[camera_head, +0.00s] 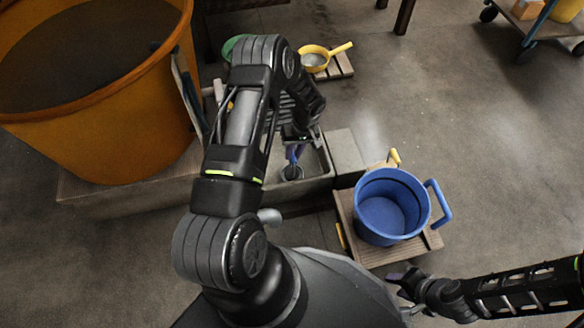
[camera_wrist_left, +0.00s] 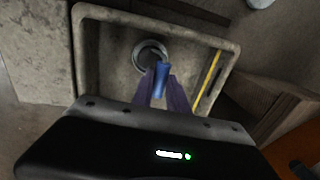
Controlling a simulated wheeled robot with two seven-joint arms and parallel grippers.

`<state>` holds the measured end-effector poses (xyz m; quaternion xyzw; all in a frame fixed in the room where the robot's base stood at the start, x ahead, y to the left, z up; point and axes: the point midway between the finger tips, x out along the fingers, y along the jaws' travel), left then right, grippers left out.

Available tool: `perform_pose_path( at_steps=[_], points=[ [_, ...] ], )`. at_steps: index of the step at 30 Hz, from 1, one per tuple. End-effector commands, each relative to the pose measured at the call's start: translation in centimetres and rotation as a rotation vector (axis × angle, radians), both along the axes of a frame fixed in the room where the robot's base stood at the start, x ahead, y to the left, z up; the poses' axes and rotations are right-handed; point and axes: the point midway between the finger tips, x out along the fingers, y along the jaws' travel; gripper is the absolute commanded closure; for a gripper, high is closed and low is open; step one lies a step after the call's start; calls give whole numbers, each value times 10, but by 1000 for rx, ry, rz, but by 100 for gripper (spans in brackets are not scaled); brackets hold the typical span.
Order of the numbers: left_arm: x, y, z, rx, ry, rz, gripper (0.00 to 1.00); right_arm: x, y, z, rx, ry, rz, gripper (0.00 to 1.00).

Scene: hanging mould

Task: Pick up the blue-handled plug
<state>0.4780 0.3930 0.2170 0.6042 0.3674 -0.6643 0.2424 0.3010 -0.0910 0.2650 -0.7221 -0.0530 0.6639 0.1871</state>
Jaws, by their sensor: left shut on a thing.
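The blue-handled plug (camera_wrist_left: 161,79) stands between the purple fingertips of my left gripper (camera_wrist_left: 161,95) in the left wrist view. My left gripper is shut on its blue handle. The plug's lower end is at a round metal ring (camera_wrist_left: 148,47) in the floor of a grey trough (camera_wrist_left: 84,55). I cannot tell whether the plug sits in the ring or just above it. In the head view my left gripper (camera_head: 293,152) reaches down into the trough (camera_head: 318,184), and my arm hides part of it. My right gripper (camera_head: 402,282) is low at the right, away from the trough; its jaw opening is unclear.
A large orange tub (camera_head: 110,130) stands left of the trough. A blue bucket (camera_head: 392,205) stands on a wooden pallet (camera_head: 372,257) to the right. A yellow pan (camera_head: 314,58) lies behind. A yellow strip (camera_wrist_left: 212,70) lies along the trough's right side.

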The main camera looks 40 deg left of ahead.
Motion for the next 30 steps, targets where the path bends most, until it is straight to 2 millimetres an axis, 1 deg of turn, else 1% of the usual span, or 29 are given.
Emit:
perform_pose_path(
  at_steps=[7, 10, 14, 21, 24, 27, 30],
  points=[
    [0, 0, 2, 1, -1, 0, 100, 0, 0, 1, 0, 0, 0, 64],
    [1, 0, 9, 1, -1, 0, 100, 0, 0, 4, 0, 1, 0, 64],
    [1, 0, 28, 1, -2, 0, 100, -2, 0, 13, 1, 4, 3, 64],
    [1, 0, 76, 1, -2, -1, 100, -5, 1, 29, 4, 12, 9, 64],
    [1, 0, 90, 0, -1, 0, 100, -6, 3, 33, 6, 14, 12, 64],
    [0, 0, 99, 1, -1, 0, 100, -7, 4, 35, 8, 15, 14, 64],
    [0, 0, 101, 0, 0, 0, 100, -7, 4, 35, 9, 16, 15, 64]
  ],
)
